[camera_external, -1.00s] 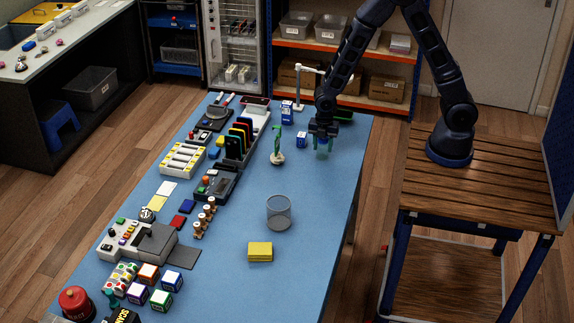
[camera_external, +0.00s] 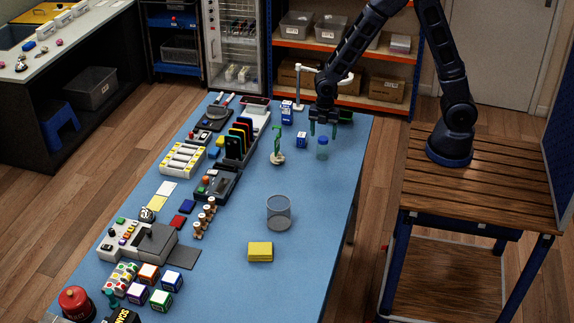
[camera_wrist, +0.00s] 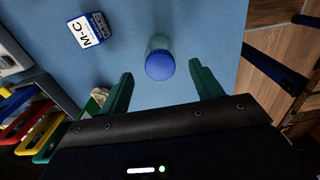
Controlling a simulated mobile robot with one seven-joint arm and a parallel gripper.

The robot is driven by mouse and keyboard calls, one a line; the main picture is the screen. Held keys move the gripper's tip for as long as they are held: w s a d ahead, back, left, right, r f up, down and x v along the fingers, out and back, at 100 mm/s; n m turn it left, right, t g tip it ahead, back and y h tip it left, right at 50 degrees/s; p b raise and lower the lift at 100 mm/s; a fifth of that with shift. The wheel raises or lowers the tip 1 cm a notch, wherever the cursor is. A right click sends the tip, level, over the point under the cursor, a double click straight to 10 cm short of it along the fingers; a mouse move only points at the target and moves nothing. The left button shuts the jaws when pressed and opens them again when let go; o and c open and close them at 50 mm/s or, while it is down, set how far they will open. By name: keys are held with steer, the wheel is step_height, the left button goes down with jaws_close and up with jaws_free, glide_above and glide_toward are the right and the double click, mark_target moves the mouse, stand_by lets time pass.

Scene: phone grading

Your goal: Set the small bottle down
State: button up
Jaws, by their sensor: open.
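The small bottle (camera_external: 322,149) is clear with a blue cap and stands upright on the blue table (camera_external: 328,200). In the wrist view its blue cap (camera_wrist: 160,65) shows from above, ahead of and between the green fingertips. My gripper (camera_external: 323,129) is open and empty, above the table and behind the bottle in the external view. Its two green fingers (camera_wrist: 163,85) are spread apart in the wrist view and do not touch the bottle.
A small blue and white box (camera_external: 301,140) stands left of the bottle; it is also in the wrist view (camera_wrist: 88,30). A green item on a pale base (camera_external: 277,150) stands further left. A clear cylinder (camera_external: 279,212) and yellow block (camera_external: 260,251) are nearer. The table's right edge is close.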

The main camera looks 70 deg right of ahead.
step_height(320, 180, up, 6)
steer(key=shift+r, duration=0.1)
steer(key=s+d+r+m+t, duration=0.1)
steer(key=s+d+r+m, duration=0.35)
steer(key=r, duration=0.35)
steer(key=s+d+r+m+t, duration=0.1)
steer(key=s+d+r+m, duration=0.25)
steer(key=s+r, duration=0.35)
steer(key=s+d+r+m+t, duration=0.1)
steer(key=s+d+r+m, duration=0.1)
steer(key=s+r+m, duration=0.2)
steer(key=s+d+r+m+t, duration=0.1)
steer(key=s+r+m, duration=0.3)
steer(key=s, duration=0.6)
steer(key=shift+s+d+r+m+t, duration=0.3)
steer(key=shift+d+m, duration=0.25)
steer(key=shift+m, duration=0.45)
